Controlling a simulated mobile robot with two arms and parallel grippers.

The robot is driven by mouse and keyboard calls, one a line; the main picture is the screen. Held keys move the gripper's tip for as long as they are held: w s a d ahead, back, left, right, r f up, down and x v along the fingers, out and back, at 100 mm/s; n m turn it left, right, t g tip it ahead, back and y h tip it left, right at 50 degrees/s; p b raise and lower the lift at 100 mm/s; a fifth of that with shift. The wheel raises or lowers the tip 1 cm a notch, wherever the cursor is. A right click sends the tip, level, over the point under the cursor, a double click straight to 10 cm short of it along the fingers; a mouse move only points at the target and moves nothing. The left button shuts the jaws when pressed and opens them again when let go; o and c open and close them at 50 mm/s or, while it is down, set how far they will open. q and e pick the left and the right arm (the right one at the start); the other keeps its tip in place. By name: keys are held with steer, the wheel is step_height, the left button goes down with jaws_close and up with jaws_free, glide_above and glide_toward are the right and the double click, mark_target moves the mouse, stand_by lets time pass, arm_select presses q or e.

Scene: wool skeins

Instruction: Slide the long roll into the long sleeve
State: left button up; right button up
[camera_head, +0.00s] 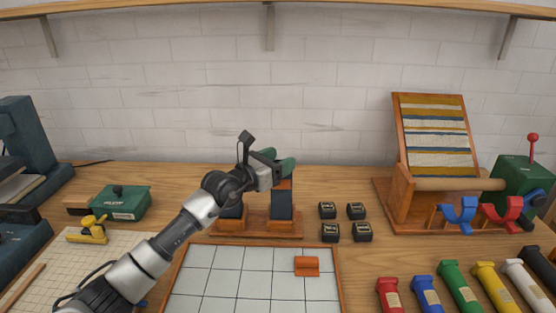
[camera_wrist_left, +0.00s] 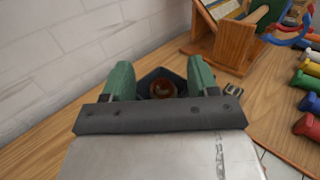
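A wooden stand (camera_head: 258,224) holds two dark sleeves, a shorter one (camera_head: 231,218) on the left and a taller, long one (camera_head: 281,207) on the right. My left gripper (camera_head: 277,161) with green fingers is just above the long sleeve. In the left wrist view the fingers (camera_wrist_left: 160,75) stand apart, with the sleeve's dark square mouth (camera_wrist_left: 142,80) between them. A round orange-red end (camera_wrist_left: 162,89), apparently the long roll, shows inside that mouth, apart from both fingers. How deep it sits is hidden. My right gripper is not in view.
Several small black boxes (camera_head: 330,232) stand right of the stand. A wooden loom frame (camera_head: 433,140) and blue and red hooks (camera_head: 460,214) are farther right. Several coloured rolls (camera_head: 460,287) lie at front right. A green box (camera_head: 122,203) is at left. The white board (camera_head: 235,285) is mostly clear.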

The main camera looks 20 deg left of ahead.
arm_select(q)
step_height(320, 180, down, 2)
steer(key=shift+s, duration=0.1)
steer(key=r+v, duration=0.1)
steer(key=v, duration=0.9)
steer(key=shift+s+r, duration=0.3)
steer(key=shift+r, duration=0.1)
steer(key=shift+a, duration=0.15)
steer(key=shift+r, duration=0.1)
